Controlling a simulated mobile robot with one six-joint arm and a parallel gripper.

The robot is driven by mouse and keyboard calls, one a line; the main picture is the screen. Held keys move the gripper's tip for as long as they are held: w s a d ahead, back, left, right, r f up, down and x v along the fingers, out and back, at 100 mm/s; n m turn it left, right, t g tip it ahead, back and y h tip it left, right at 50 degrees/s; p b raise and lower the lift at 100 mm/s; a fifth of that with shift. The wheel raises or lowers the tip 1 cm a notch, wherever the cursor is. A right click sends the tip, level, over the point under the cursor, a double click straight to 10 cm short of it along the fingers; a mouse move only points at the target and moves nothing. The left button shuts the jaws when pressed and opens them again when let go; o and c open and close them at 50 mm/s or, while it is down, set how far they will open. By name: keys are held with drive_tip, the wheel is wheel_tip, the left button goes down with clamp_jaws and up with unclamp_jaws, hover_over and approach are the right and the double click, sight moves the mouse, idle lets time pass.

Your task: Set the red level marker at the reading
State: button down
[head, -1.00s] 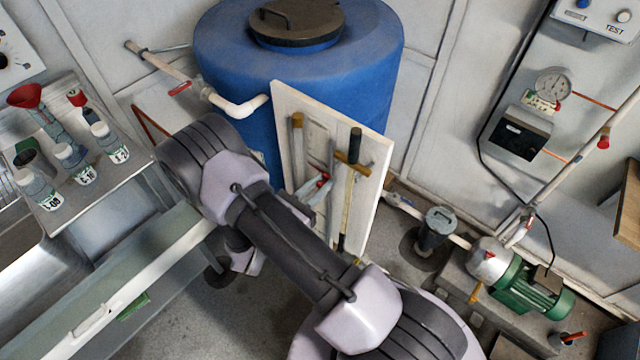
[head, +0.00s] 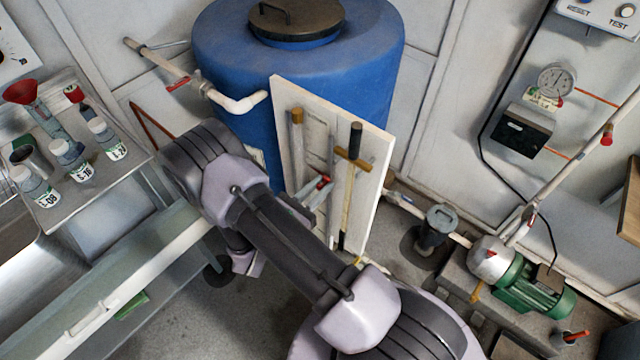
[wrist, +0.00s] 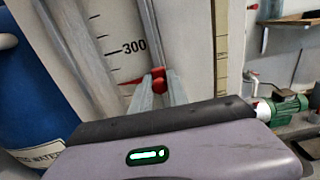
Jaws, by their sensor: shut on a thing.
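The red level marker (wrist: 158,79) sits between the fingertips of my gripper (wrist: 159,88), which is shut on it. The marker is at a narrow upright strip beside a printed scale (wrist: 125,40) on a white board. A thin red line reaches left from it over the scale, below the printed 300 mark (wrist: 134,46). In the head view the red marker (head: 323,182) shows small in front of the white board (head: 372,200); my forearm hides part of the board's lower left.
The blue tank (head: 300,70) stands behind the board. A green pump (head: 530,285) with pipes is at right. A bench with several bottles (head: 75,160) is at left.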

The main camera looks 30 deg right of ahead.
wheel_tip(320, 180, down, 5)
drive_tip(key=shift+f+b, duration=0.15)
drive_tip(key=shift+b, duration=1)
drive_tip(key=c, duration=1.3)
unclamp_jaws()
drive_tip(key=p+v, duration=0.4)
drive_tip(key=v, duration=1.3)
drive_tip(key=shift+a, duration=0.2)
